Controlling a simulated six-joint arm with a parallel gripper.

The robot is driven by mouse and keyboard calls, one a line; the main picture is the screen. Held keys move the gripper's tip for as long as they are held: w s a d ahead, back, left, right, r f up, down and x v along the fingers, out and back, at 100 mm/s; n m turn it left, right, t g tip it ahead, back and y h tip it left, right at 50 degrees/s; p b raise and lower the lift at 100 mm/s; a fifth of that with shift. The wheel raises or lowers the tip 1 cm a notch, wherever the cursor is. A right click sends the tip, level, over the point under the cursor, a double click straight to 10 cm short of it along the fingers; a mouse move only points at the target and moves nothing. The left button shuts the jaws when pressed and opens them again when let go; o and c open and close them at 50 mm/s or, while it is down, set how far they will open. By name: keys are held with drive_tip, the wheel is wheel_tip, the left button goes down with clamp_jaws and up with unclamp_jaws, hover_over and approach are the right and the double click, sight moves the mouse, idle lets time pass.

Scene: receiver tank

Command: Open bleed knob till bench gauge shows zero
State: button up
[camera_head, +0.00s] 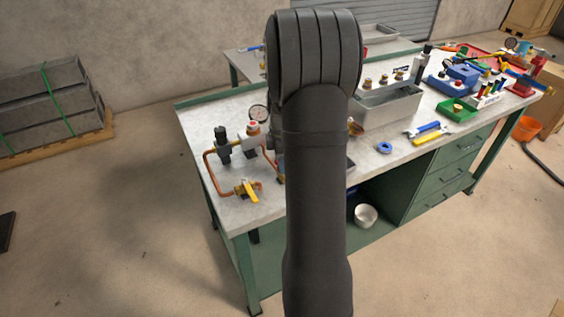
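A round white-faced gauge (259,113) stands at the left part of the bench top; its needle is too small to read. Just below it in the picture is a white fitting with a red top (253,128). A black upright fitting (222,138) stands to its left. A copper pipe (209,168) runs round to a valve with a yellow handle (247,190) near the bench's front left. I cannot tell which of these parts is the bleed knob. My arm covers the middle of the view and hides the right side of this pipework. My gripper is not visible.
The bench (208,117) has a grey metal tray (390,111), a blue ring (384,147) and hand tools (428,132) right of my arm. A green bin (456,112) and a blue vise-like object (462,73) stand further right. The bench's left end is mostly clear.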

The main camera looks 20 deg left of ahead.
drive_tip(key=c, duration=0.3)
drive_tip(key=shift+c, duration=0.2)
